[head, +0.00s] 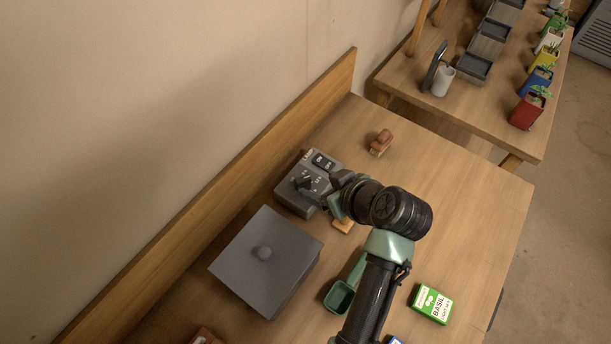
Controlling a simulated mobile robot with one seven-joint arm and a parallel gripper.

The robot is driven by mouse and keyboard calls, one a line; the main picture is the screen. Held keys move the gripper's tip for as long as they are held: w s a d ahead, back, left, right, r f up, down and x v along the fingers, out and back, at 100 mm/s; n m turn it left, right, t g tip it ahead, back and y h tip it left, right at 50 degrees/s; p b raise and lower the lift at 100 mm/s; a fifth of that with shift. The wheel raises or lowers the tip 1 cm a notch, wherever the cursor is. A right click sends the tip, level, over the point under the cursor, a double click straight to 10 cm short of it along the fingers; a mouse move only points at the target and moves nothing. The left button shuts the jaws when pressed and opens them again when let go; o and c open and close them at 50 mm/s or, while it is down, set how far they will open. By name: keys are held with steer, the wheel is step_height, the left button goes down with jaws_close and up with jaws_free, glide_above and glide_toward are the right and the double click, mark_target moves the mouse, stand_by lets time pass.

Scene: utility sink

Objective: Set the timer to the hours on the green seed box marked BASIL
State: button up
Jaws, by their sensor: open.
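The timer (294,199) is a grey box with a dark dial and a switch on its top, near the wooden back board. My gripper (326,188) is open at the timer's right side, close to the dial. I cannot tell whether its fingers touch the dial, and my wrist hides part of the timer's right side. The green seed box (432,304) lies at the lower right of the bench with BASIL on its white label. A smaller line under the name, starting with LIGHT, is too small to read surely.
A grey lidded box (250,262) with a round knob stands below the timer. A green scoop (340,297) lies beside my arm. A brown wooden stamp-like block (381,142) sits above right. A second table (480,110) holds trays and coloured plant pots.

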mark_target(302, 179)
steer(key=x, duration=0.8)
steer(key=shift+w+a+f, duration=0.1)
steer(key=shift+a+f, duration=0.05)
steer(key=shift+f, duration=0.05)
jaws_close()
steer(key=shift+m+h+p, duration=0.3)
steer(key=shift+p, duration=0.2)
steer(key=m+h+p, duration=0.1)
steer(key=m+t+h+p, duration=0.1)
steer(key=shift+a+r+m, duration=0.1)
steer(key=shift+a+m, duration=0.1)
steer(key=shift+m, duration=0.2)
steer(key=m+h+p, duration=0.1)
steer(key=m+h, duration=0.1)
steer(key=m, duration=0.1)
steer(key=shift+a+p, duration=0.2)
steer(key=shift+p, duration=0.15)
steer(key=m+h+b, duration=0.1)
steer(key=m+h, duration=0.2)
steer(key=shift+a+f+m+b, duration=0.15)
steer(key=shift+f+m+b, duration=0.15)
steer(key=shift+b, duration=0.1)
steer(key=m+g+h+b, duration=0.1)
steer(key=m+h+b, duration=0.1)
steer(key=m+b, duration=0.1)
steer(key=shift+a+r+m+h+b, duration=0.1)
steer(key=shift+m+h+b, duration=0.2)
steer(key=shift+b, duration=0.05)
